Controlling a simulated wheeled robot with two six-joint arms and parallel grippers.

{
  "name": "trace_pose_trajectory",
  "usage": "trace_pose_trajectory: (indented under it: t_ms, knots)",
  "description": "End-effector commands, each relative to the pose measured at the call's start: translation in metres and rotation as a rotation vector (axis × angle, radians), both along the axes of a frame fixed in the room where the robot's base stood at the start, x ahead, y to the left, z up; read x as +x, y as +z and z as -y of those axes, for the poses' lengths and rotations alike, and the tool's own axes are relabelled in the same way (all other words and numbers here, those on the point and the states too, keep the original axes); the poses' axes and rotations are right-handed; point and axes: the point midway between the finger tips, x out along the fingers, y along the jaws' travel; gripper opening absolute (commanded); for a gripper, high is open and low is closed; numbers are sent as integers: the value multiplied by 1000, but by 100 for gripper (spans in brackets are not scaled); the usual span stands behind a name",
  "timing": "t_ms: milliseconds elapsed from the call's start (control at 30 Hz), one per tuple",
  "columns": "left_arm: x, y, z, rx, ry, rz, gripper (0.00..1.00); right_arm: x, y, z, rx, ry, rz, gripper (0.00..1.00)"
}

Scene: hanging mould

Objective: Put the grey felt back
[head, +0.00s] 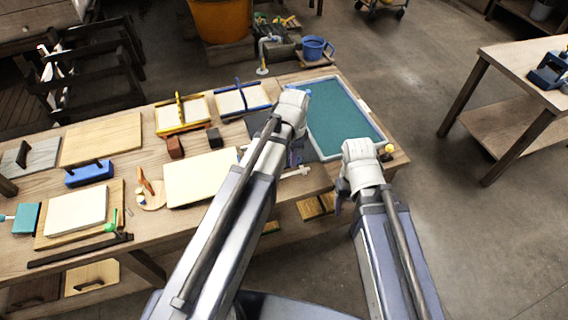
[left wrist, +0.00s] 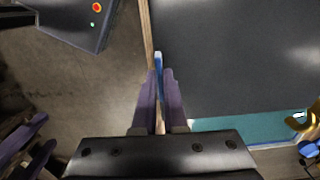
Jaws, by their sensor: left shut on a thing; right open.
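The grey felt (left wrist: 235,55) is a flat, dark sheet that fills the right of the left wrist view. In the head view the dark grey sheet (head: 257,127) is partly hidden behind my left arm, left of the teal panel (head: 343,112) in its pale frame. My left gripper (head: 296,156) is over the table's front part. In the left wrist view its fingers (left wrist: 160,78) are closed at the felt's edge on a narrow blue piece (left wrist: 158,62), which looks like part of the felt. My right gripper (head: 340,197) is open and empty off the front edge.
The wooden table (head: 150,205) carries boards, frames with yellow and blue handles, a cream panel (head: 200,178) and small blocks. Another table (head: 510,62) stands to the right, across clear floor.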

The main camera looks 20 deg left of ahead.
Motion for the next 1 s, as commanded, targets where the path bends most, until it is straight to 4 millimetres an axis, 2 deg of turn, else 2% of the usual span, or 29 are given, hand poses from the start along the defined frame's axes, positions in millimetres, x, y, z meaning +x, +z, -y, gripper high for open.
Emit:
trace_pose_trajectory:
  t_ms: [367, 667, 1000]
  knots:
    - [0, -56, -1, 0, 0, 0, 0, 0, -56, 0, 0, 0, 0, 68]
    - [0, -62, -1, 0, 1, 0, 0, 0, -62, 0, 0, 0, 0, 68]
    - [0, -98, -1, 0, 1, 0, 0, 0, -98, 0, 0, 0, 0, 68]
